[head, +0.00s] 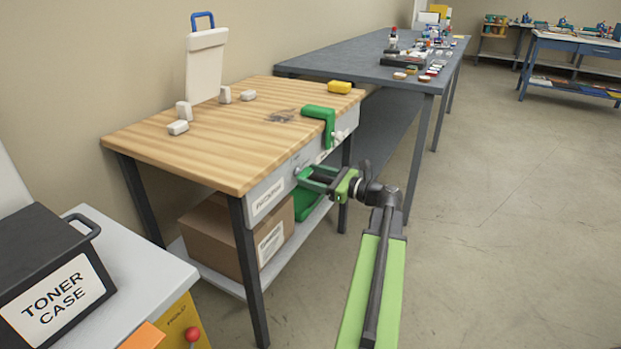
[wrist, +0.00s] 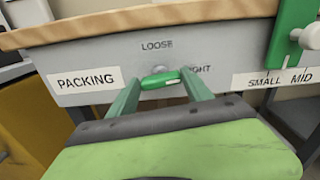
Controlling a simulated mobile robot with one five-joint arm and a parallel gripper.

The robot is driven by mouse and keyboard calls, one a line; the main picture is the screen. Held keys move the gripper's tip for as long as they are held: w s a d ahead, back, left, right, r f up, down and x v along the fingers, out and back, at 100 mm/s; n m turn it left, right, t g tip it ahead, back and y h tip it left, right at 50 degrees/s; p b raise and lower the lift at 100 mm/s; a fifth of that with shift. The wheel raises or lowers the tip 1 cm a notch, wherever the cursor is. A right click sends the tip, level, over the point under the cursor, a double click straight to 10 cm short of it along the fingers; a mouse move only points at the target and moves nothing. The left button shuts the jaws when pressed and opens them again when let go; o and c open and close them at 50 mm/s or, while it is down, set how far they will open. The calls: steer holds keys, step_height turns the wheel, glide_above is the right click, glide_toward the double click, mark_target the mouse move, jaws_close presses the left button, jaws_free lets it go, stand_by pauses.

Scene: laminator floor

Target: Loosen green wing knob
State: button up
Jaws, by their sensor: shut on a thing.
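The green wing knob (wrist: 158,82) sits on the grey front panel of the wooden-topped packing bench. Its wing lies nearly level, right end slightly raised, with a pale mark at that end beside the partly covered TIGHT label. The word LOOSE (wrist: 157,45) is printed above it. My gripper (wrist: 162,77) is shut on the knob, one finger at each end of the wing. In the head view my gripper (head: 303,174) reaches the bench front from the right; the knob is mostly hidden there.
A green L-shaped piece (head: 321,113) hangs over the bench edge right of the knob. A cardboard box (head: 212,238) and a green bin (head: 304,203) stand on the shelf below. A toner case (head: 45,270) is at lower left. The floor at right is clear.

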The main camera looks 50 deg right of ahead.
steer(key=n, duration=0.4)
steer(key=shift+a+f, duration=0.1)
steer(key=shift+a, duration=0.05)
steer(key=n, duration=0.8)
steer(key=shift+a+f, duration=0.1)
steer(key=shift+f, duration=0.05)
steer(key=shift+s+n, duration=0.1)
steer(key=shift+n, duration=2.1)
steer(key=o, duration=1.4)
steer(key=shift+c, duration=0.2)
